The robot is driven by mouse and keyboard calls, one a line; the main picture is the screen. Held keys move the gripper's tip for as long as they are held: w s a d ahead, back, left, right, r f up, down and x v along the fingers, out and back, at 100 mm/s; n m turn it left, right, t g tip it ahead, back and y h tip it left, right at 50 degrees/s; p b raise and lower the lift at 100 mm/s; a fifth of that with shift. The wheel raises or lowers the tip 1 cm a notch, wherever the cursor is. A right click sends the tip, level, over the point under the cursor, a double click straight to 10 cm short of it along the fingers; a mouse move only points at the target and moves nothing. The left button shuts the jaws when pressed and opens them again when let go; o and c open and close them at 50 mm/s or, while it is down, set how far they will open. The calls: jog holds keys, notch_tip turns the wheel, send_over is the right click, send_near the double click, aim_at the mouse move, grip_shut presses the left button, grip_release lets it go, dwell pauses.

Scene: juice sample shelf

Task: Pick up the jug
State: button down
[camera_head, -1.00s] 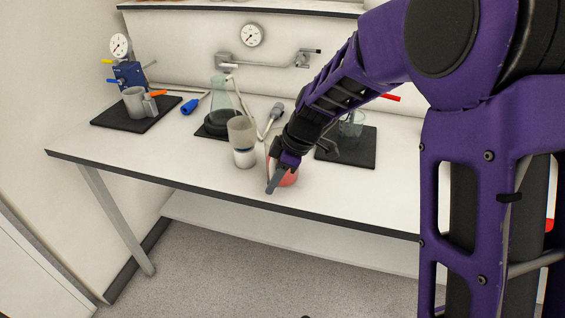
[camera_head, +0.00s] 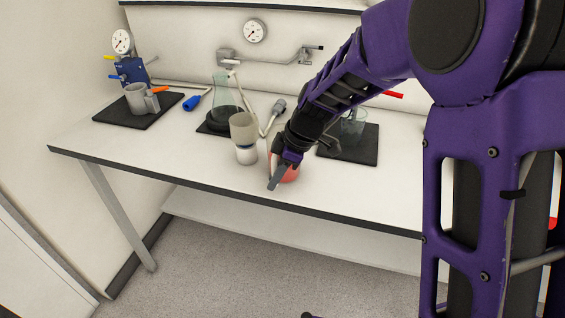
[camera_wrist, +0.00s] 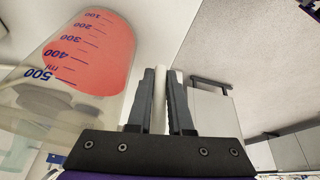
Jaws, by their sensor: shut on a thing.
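The jug (camera_head: 290,174) is clear with red contents. In the head view it is at the front of the bench, mostly hidden behind my gripper (camera_head: 276,178). In the wrist view the jug (camera_wrist: 95,48) fills the upper left, with blue volume marks up to 500 ml. My gripper also shows in the wrist view (camera_wrist: 162,85), its two dark fingers shut on the jug's pale upright handle, beside the body. I cannot tell whether the jug's base touches the bench top.
A beige-topped container (camera_head: 244,138) stands close left of the jug. Behind are a conical flask (camera_head: 222,95) and a glass beaker on a black mat (camera_head: 365,152). A grey mug (camera_head: 138,99) is at far left. The bench's front left (camera_head: 150,150) is clear.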

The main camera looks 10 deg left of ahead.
jog(key=shift+r, duration=0.15)
notch_tip(320, 180, up, 10)
jog(key=shift+f+p, duration=0.1)
jog(key=shift+p, duration=0.35)
jog(key=c, duration=1.4)
grip_release()
grip_shut()
